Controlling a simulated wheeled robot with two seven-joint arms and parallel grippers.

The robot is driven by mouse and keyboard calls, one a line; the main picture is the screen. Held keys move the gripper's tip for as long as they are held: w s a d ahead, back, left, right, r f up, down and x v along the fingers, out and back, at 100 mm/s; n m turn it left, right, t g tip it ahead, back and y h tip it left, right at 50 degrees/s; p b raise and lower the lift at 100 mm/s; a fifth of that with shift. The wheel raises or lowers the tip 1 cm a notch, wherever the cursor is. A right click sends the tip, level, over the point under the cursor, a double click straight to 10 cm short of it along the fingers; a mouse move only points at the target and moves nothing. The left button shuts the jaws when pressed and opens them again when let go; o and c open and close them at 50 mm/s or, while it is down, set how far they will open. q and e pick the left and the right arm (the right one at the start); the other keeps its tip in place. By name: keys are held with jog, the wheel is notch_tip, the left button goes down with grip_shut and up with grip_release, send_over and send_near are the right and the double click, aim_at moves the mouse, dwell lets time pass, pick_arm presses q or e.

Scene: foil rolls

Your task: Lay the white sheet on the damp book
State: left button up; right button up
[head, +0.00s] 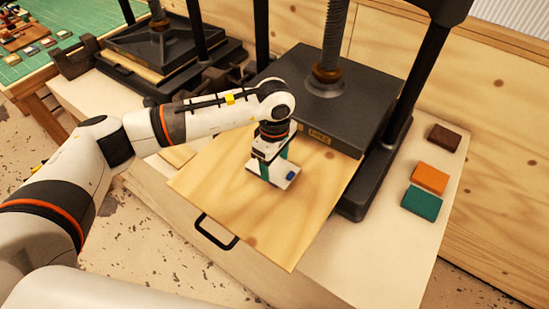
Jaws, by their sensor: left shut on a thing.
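My left gripper (275,168) points down over the bare wooden board (225,178) in front of the press. It is shut on a small flat white piece (284,182) that looks like the white sheet. Teal parts and a small blue spot show beside it. I cannot tell whether the white piece touches the board. Three small book-like blocks lie on the right of the worktop: a brown one (445,137), an orange one (430,177) and a teal one (421,203). None is marked clearly as the damp book. My right gripper is not in view.
A black screw press (305,105) stands behind the board, with posts on both sides. A second press (165,45) stands at the back left. The pale worktop (385,250) is clear at the front right. A green mat (70,45) lies on another table.

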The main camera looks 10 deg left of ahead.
aim_at(275, 168)
pick_arm(q)
jog(key=shift+f, duration=0.25)
jog(key=o, duration=0.9)
jog(key=shift+r, duration=0.15)
jog(key=shift+o, duration=0.2)
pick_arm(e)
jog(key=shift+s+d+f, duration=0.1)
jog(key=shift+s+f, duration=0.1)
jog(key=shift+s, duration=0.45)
pick_arm(q)
jog(key=shift+r, duration=0.2)
jog(key=shift+w+r, duration=0.1)
jog(key=shift+r, duration=0.25)
notch_tip(275, 168, up, 11)
jog(key=b, duration=0.3)
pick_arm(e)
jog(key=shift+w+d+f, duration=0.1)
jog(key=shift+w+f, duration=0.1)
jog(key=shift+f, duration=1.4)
